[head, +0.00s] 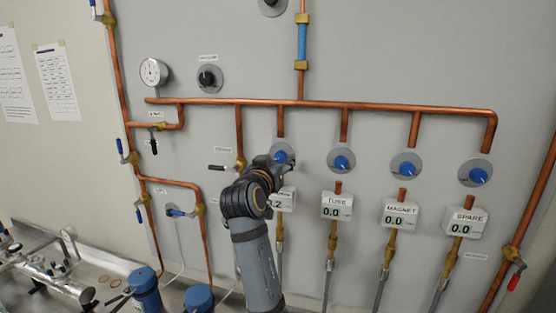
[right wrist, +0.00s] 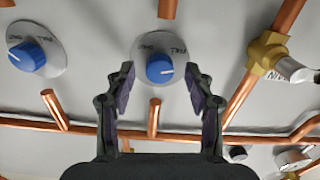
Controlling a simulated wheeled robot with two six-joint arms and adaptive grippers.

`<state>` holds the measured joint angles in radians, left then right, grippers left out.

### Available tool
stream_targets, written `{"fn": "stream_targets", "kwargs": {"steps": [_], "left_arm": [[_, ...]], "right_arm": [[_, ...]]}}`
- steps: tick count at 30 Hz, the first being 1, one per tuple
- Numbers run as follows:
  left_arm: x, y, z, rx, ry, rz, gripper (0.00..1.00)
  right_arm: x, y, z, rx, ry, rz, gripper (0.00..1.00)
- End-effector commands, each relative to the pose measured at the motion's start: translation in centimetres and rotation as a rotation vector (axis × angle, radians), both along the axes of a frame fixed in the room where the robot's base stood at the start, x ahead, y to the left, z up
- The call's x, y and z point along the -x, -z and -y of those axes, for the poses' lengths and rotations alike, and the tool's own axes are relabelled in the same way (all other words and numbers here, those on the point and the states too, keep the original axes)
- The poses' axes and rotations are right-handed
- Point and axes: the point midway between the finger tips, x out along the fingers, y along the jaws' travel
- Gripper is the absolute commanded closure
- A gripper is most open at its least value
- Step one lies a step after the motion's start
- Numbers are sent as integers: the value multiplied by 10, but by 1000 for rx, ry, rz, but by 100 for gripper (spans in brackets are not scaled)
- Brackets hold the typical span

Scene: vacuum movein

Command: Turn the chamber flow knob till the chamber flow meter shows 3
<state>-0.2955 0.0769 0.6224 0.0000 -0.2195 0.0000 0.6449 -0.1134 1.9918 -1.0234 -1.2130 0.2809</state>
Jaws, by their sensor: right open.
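The chamber flow knob (head: 281,156) is blue on a grey round plate on the panel, partly hidden by my right gripper (head: 272,163) in the head view. In the right wrist view the knob (right wrist: 159,69) sits between the two open fingers (right wrist: 160,76), with a visible gap on each side. Its white pointer line points to the right there. The chamber flow meter (head: 287,201) is a white box below the knob; my wrist covers its left part, and only the end of its reading, about ".2", shows. My left gripper is not in view.
Fuse (head: 337,205), magnet (head: 399,214) and spare (head: 465,222) meters read 0.0, each below its own blue knob. A copper pipe (head: 330,105) runs above the knobs. A valve with a black handle (head: 222,168) is just left of my gripper.

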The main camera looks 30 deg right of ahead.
Motion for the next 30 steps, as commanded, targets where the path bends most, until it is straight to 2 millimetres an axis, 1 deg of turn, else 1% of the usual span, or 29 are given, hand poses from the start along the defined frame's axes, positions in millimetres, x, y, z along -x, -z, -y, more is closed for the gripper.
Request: {"fn": "stream_targets", "kwargs": {"steps": [1,6,12,19,26,30], "left_arm": [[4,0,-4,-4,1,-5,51],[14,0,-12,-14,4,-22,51],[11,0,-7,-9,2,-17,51],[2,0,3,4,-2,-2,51],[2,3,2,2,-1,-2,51],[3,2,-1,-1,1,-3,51]], "right_arm": [[0,0,0,0,0,0,51],[0,0,0,0,0,0,74],[0,0,0,1,0,-1,100],[0,0,0,1,0,-1,100],[0,1,0,47,0,-56,100],[0,0,0,47,0,-57,100]]}}
